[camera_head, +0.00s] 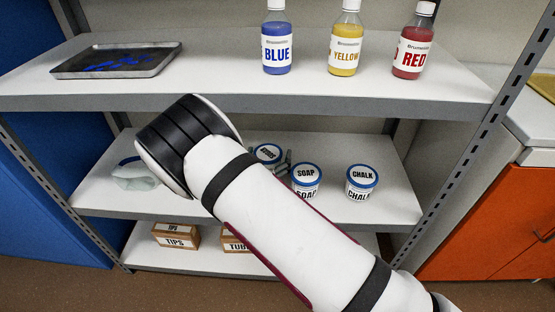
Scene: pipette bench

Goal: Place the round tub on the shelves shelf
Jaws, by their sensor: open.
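Three round white tubs with blue-rimmed lids stand on the middle shelf (398,199). One is labelled CHALK (361,182), and one is labelled SOAP (306,180). A third tub (268,153) sits farther left, its label hard to read and its lower part hidden by my arm. A small grey part of my gripper (285,164) shows between the third tub and the SOAP tub. It is open, and most of it is hidden behind my arm. I cannot tell whether it touches a tub.
The upper shelf (215,88) holds a dark tray (117,60) and blue (277,50), yellow (345,50) and red (412,50) bottles. Goggles (133,177) lie at the middle shelf's left. TIPS (175,236) and TUBE (235,242) boxes sit below.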

